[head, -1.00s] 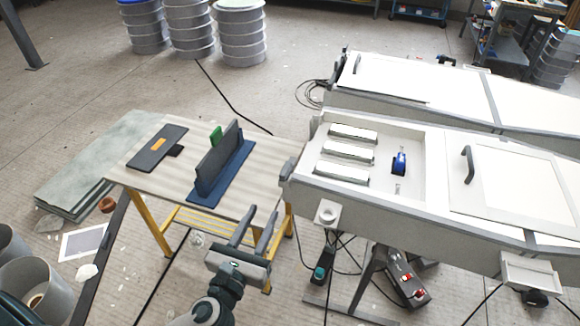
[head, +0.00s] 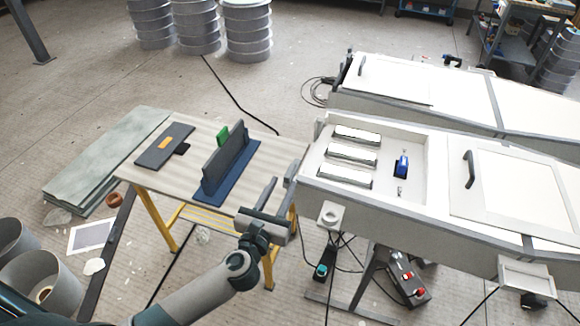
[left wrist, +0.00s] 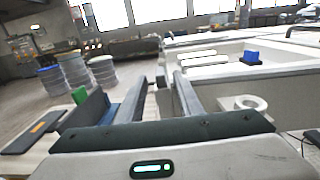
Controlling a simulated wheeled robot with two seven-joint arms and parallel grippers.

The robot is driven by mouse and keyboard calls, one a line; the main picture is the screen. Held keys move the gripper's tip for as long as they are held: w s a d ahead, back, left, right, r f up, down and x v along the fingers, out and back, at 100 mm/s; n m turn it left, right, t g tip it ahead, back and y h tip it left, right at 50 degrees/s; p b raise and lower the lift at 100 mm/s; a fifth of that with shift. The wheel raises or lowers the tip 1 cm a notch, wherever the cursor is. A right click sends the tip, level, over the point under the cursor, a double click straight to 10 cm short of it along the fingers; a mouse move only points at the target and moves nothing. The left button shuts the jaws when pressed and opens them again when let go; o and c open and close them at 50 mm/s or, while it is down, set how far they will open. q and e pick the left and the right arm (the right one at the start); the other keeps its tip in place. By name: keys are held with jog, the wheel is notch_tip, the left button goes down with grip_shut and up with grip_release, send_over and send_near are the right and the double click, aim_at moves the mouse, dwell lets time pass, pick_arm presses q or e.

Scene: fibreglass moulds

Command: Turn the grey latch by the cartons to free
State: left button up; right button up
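A small grey piece (head: 291,167) sits at the left end of the nearer white mould (head: 400,215), beside the table's right edge. It may be the latch; its turned position cannot be read. I see no clear cartons. My left gripper (head: 283,183) is open and empty, its fingers pointing away from me just in front of that grey piece. Contact cannot be told. In the left wrist view the two fingers (left wrist: 160,82) stand apart with nothing between them, and the mould's edge lies beyond the right finger. My right gripper is not in view.
The table (head: 210,190) holds a blue stand (head: 230,165), a green block (head: 223,135) and a dark plate (head: 160,148). A white ring bracket (head: 328,215) juts from the mould's near side.

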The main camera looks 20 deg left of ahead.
aim_at(290, 170)
pick_arm(q)
jog(key=w+p, duration=0.1)
jog(key=w, duration=0.6)
jog(key=shift+d, duration=0.1)
grip_shut()
